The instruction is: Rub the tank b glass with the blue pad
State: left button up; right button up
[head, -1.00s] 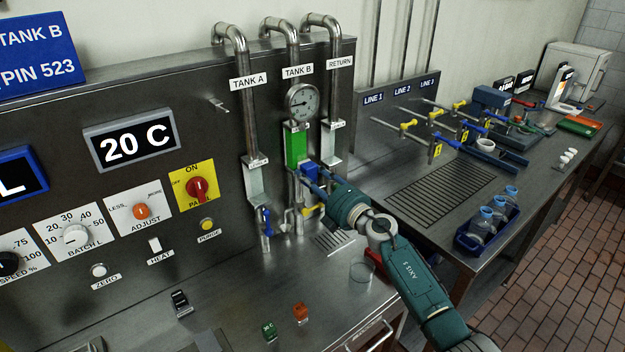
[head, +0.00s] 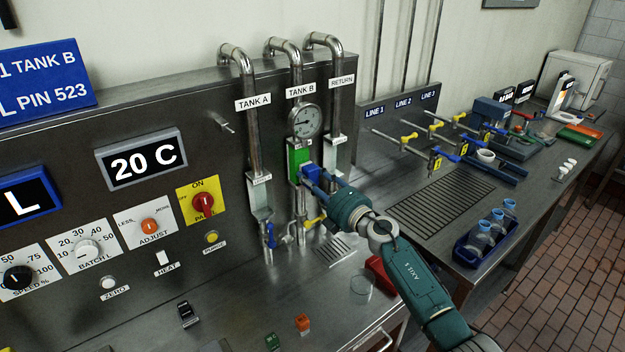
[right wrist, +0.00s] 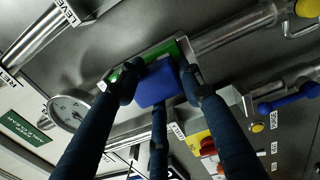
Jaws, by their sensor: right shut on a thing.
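The tank b glass (head: 296,160) is an upright green-filled window on the pipe below the TANK B label and the round gauge. My right gripper (head: 314,176) is shut on the blue pad (head: 309,172). The pad is at the lower right part of the glass and hides some of it. In the right wrist view the blue pad (right wrist: 157,86) sits between the fingers and overlaps the green strip of the glass (right wrist: 166,49). It looks close to or against the glass; exact contact is unclear. My left gripper is out of view.
The TANK A pipe (head: 250,120) and RETURN pipe (head: 337,100) flank the glass closely. A blue-handled valve (head: 270,236) and a yellow handle (head: 315,222) are below. A clear beaker (head: 361,284) stands on the counter under my right arm.

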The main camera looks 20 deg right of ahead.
jog(key=shift+w, duration=0.1)
notch_tip(320, 180, down, 4)
jog(key=b, duration=0.4)
dwell(0.4)
jog(key=shift+p+v, duration=1.45)
jog(key=shift+v, duration=1.35)
